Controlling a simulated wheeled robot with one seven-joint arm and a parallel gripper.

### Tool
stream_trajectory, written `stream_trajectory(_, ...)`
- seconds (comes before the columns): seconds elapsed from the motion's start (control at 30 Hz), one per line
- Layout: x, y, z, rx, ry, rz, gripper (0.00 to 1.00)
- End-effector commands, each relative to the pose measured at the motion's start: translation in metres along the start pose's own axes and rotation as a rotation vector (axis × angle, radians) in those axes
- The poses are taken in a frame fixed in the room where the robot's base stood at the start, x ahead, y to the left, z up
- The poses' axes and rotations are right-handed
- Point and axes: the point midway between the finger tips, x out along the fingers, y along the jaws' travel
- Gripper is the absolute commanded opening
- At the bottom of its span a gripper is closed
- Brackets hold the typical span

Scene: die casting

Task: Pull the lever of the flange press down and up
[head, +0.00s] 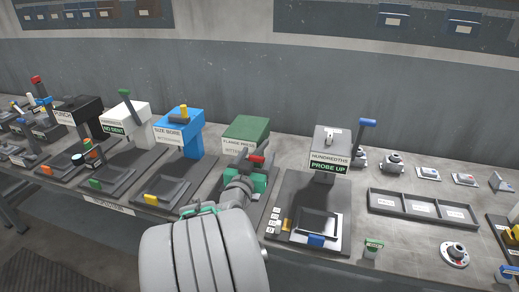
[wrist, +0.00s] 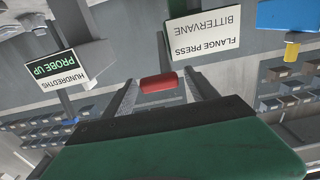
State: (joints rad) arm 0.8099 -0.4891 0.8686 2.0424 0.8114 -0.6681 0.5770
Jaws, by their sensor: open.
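The flange press (head: 246,132) is a green-topped block with a white nameplate, in the middle of the row in the head view. Its nameplate (wrist: 204,33) appears upside down in the wrist view. The red lever handle (head: 257,159) shows in front of the press, and in the wrist view (wrist: 158,83) it lies between my two grey fingers. My gripper (head: 253,167) is open, with one finger on either side of the handle. I cannot tell whether either finger touches it. My wrist hides the lower part of the press.
The blue-topped size-burr station (head: 181,125) stands to the left. The grey probe station (head: 331,146), with its "PROBE UP" display, stands close on the right. Further right are a compartment tray (head: 420,207) and a blue-handled lever (head: 367,123).

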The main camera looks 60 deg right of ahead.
Motion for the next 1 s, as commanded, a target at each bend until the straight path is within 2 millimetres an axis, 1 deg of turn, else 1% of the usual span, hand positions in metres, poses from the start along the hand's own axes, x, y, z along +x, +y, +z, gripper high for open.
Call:
stream_trajectory(0.03,0.009,0.002,-0.001,-0.001,-0.003,0.005,0.67)
stream_trajectory(0.1,0.018,0.001,-0.001,-0.002,-0.003,0.003,0.67)
stream_trajectory(0.2,0.026,0.0,0.0,0.0,-0.002,0.0,0.67)
stream_trajectory(0.43,0.027,-0.001,0.0,0.0,-0.001,-0.001,0.67)
stream_trajectory(0.47,0.027,-0.001,0.0,0.0,-0.001,-0.001,0.66)
stream_trajectory(1.0,0.027,-0.001,0.0,0.0,-0.002,-0.002,0.21)
